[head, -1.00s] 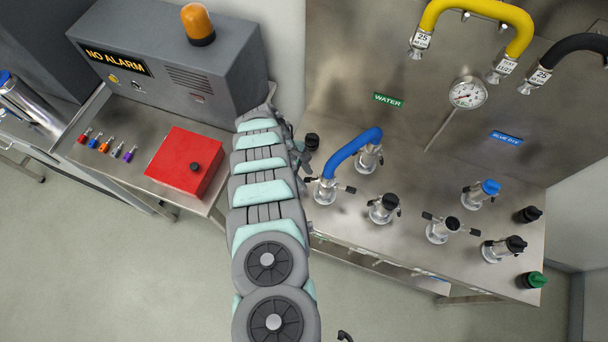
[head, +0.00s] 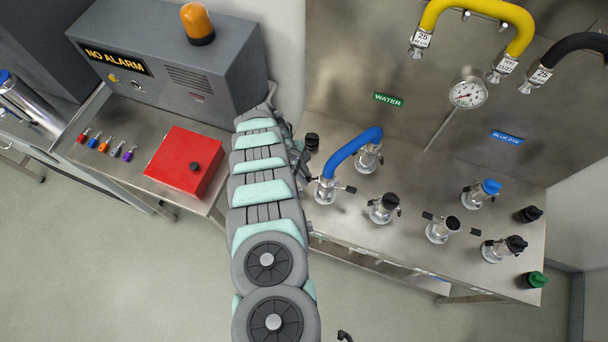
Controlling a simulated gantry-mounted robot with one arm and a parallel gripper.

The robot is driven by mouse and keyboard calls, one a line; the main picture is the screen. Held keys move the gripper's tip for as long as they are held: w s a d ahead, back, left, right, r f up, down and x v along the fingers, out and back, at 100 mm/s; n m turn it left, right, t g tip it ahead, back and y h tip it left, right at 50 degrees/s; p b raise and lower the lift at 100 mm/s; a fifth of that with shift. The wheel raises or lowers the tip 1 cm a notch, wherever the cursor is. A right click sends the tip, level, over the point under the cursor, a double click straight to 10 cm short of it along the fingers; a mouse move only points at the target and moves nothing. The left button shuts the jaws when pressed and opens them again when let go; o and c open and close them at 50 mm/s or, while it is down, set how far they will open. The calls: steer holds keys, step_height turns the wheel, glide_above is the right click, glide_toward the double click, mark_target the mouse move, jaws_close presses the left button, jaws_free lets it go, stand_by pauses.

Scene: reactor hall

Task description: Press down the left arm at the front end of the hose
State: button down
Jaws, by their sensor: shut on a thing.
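The blue hose (head: 352,149) arches between two metal couplings on the steel bench. Its front end coupling (head: 325,191) is the nearer, lower one. The right arm (head: 348,188) of this coupling sticks out to the right, dark-tipped. The left arm (head: 310,178) is mostly hidden beside my gripper. My gripper (head: 304,168) is just left of the front coupling, small and partly covered by my own arm. It is closed at the left arm; the contact itself is too small to see clearly. The hose's rear coupling (head: 368,158) stands behind.
Several capped couplings stand to the right on the bench (head: 415,255), including a black-capped one (head: 383,208). A black knob (head: 312,142) is close behind my gripper. A red box (head: 184,161) and a grey alarm cabinet (head: 170,60) are at the left.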

steer(key=f+h+b, duration=0.1)
steer(key=b, duration=0.3)
steer(key=shift+f, duration=0.25)
steer(key=h+b, duration=0.1)
steer(key=b, duration=0.5)
steer(key=f+g+h+b, duration=0.1)
steer(key=h+b, duration=0.1)
steer(key=b, duration=0.4)
steer(key=shift+s+d+f, duration=0.1)
steer(key=shift+d, duration=0.25)
steer(key=shift+g+b, duration=0.3)
steer(key=shift+b, duration=0.85)
steer(key=shift+s+d+r+h+b, duration=0.15)
steer(key=shift+r+h+b, duration=0.15)
steer(key=shift+h+b, duration=0.15)
steer(key=c, duration=1.3)
jaws_free()
steer(key=shift+r, duration=0.1)
